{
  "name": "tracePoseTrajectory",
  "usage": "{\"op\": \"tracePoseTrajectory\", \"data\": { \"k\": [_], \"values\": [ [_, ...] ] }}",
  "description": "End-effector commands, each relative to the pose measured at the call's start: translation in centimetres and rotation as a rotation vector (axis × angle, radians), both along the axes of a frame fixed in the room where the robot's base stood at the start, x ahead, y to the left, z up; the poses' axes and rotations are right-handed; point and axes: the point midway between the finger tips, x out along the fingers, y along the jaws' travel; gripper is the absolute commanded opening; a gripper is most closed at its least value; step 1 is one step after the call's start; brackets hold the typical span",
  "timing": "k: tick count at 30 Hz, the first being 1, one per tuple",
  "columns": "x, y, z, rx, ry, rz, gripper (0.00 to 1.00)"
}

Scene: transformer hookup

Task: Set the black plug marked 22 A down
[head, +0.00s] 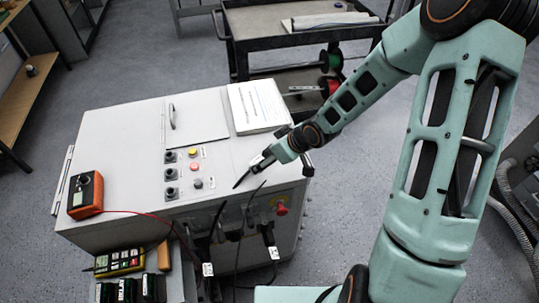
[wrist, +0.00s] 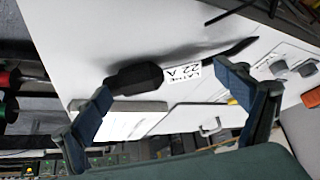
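The black plug marked 22 A (wrist: 136,78) lies on its side on the white cabinet top, which shows in the wrist view (wrist: 80,35). Its white tag (wrist: 183,72) reads LATHE 22 A, and its black cable runs off to the upper right. My gripper (wrist: 168,84) is open, with its two fingers wide apart; the left fingertip overlaps the plug's end in the picture, and I cannot tell if they touch. In the head view my gripper (head: 261,161) is low over the right front part of the cabinet top (head: 120,125); the plug is mostly hidden there.
Buttons and switches (head: 194,166), a white paper stack (head: 258,106) and an orange meter (head: 86,195) are on the cabinet. Tagged black cables (head: 269,236) hang at its front. A dark cart (head: 290,45) stands behind. The cabinet top's back left is clear.

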Motion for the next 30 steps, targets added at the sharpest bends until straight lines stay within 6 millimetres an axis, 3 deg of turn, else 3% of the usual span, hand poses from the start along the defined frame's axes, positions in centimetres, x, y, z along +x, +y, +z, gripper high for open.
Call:
{"op": "tracePoseTrajectory", "data": {
  "k": [11, 30],
  "values": [
    [-0.1, -0.2, 0.8, 0.001, -0.001, -0.001, 0.91],
    [-3.5, -4.0, 8.3, 0.0, 0.0, -0.004, 0.91]
  ]
}}
